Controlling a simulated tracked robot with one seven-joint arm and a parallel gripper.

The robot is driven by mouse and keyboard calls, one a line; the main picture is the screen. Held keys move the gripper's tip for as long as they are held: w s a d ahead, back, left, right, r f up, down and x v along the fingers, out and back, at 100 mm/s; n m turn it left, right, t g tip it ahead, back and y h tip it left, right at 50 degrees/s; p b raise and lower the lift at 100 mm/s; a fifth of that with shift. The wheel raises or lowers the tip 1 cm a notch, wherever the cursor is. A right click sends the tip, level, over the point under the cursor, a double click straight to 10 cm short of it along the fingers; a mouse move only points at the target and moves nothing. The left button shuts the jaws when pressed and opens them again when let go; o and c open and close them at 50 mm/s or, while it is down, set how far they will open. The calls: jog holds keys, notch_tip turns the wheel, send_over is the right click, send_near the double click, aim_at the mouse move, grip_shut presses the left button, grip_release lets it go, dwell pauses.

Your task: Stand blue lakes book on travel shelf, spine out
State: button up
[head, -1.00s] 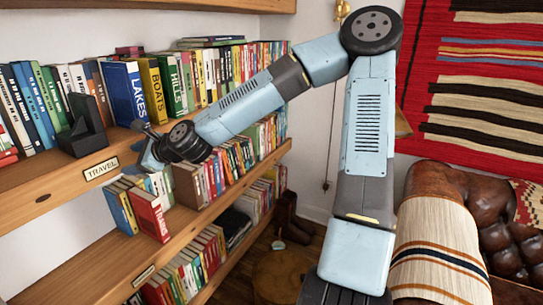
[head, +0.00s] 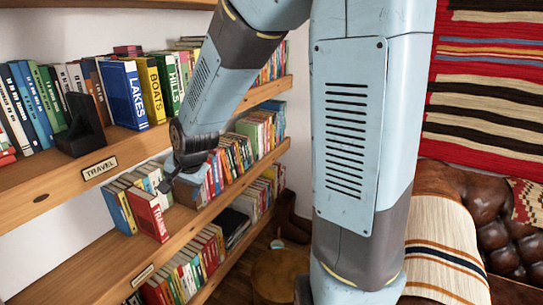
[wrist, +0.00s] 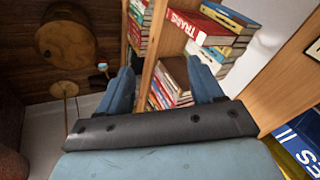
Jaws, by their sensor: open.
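The blue lakes book (head: 124,95) stands upright on the travel shelf (head: 58,178), with its white LAKES lettering facing out over the front edge. The yellow Boats book (head: 150,90) is at its right and other books are at its left. My gripper (head: 172,181) is open and empty, below and in front of the travel shelf, apart from the book. In the wrist view its two blue fingers (wrist: 162,85) are spread with nothing held between them. Part of the lakes book (wrist: 298,152) shows at the lower right there.
A black bookend (head: 82,128) stands on the travel shelf left of the lakes book. The shelf below holds a red Trains book (head: 148,214) and others near my gripper. A round wooden stool (head: 277,272) is on the floor. A brown leather sofa (head: 480,205) is at the right.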

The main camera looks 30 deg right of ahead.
jog(key=s+d+r+n+h, duration=0.1)
jog(key=s+d+r+n, duration=0.2)
jog(key=s+d+r, duration=0.4)
jog(key=s+d+r+n+h, duration=0.1)
jog(key=s+d+r+n, duration=0.2)
jog(key=s+d+r, duration=0.5)
jog(key=s, duration=0.6)
jog(key=shift+d+r+n, duration=0.2)
jog(key=shift+r+n, duration=0.05)
jog(key=shift+n, duration=0.15)
